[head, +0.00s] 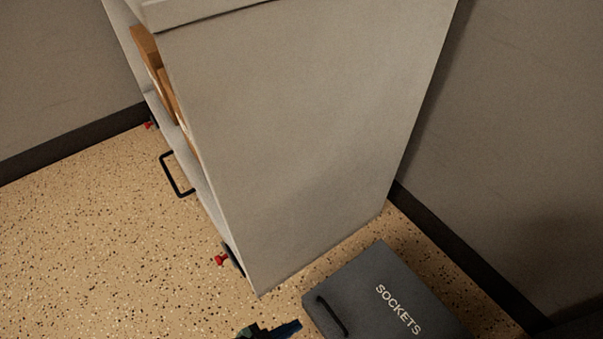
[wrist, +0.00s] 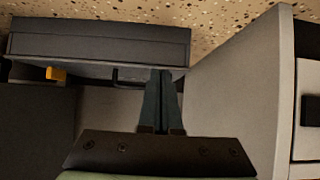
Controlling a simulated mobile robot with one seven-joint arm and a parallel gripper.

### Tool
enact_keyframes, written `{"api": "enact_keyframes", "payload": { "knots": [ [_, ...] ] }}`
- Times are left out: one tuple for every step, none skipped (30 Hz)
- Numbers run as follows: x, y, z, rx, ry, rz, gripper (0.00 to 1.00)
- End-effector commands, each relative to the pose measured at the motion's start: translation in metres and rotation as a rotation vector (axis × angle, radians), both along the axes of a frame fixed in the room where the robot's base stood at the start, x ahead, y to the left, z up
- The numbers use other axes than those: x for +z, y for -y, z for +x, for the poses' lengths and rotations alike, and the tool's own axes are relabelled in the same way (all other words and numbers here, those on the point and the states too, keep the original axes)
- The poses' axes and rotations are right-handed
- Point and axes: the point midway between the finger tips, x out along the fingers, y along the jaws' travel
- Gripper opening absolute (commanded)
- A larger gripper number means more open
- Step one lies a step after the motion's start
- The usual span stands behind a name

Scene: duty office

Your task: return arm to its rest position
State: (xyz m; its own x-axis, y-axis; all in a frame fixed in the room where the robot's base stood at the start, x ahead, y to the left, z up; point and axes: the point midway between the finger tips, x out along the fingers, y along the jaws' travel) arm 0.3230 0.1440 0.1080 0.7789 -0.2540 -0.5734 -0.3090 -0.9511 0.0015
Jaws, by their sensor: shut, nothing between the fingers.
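My gripper (head: 290,327) shows at the bottom edge of the head view, just left of the dark grey case marked SOCKETS. Most of my arm is out of that view. In the wrist view my gripper (wrist: 161,78) has its two dark fingers together, with nothing between them. The fingertips overlap the lower edge of a dark case (wrist: 100,42) in that picture; I cannot tell whether they touch it.
A tall light grey cabinet (head: 290,130) stands on red-marked feet, a black handle (head: 172,176) sticking out on its left. The SOCKETS case (head: 365,290) lies on the floor beside it. Walls close the right and back. Speckled floor (head: 90,240) at left is clear.

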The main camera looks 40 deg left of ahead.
Motion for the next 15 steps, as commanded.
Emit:
{"api": "enact_keyframes", "payload": {
  "knots": [
    [-0.006, -0.003, -0.007, 0.005, -0.002, -0.002, 0.00],
    [-0.010, -0.004, -0.011, 0.004, -0.001, -0.002, 0.00],
    [-0.013, -0.006, -0.015, 0.003, 0.001, -0.002, 0.00],
    [-0.016, -0.007, -0.018, 0.004, 0.001, -0.001, 0.00],
    [-0.018, -0.008, -0.020, 0.002, 0.001, 0.000, 0.00],
    [-0.020, -0.009, -0.023, 0.003, 0.001, -0.001, 0.00],
    [-0.022, -0.009, -0.025, 0.002, 0.001, 0.000, 0.00],
    [-0.023, -0.009, -0.027, 0.001, 0.001, 0.000, 0.00],
    [-0.024, -0.009, -0.028, 0.001, 0.002, -0.001, 0.00],
    [-0.025, -0.010, -0.029, 0.001, 0.002, 0.000, 0.00],
    [-0.025, -0.010, -0.029, 0.001, 0.002, 0.000, 0.00],
    [-0.025, -0.010, -0.030, 0.000, 0.002, 0.001, 0.00],
    [-0.025, -0.010, -0.030, 0.000, 0.002, 0.001, 0.00],
    [-0.025, -0.010, -0.030, 0.000, 0.003, 0.001, 0.00],
    [-0.025, -0.010, -0.030, 0.000, 0.003, 0.001, 0.00]
  ]
}}
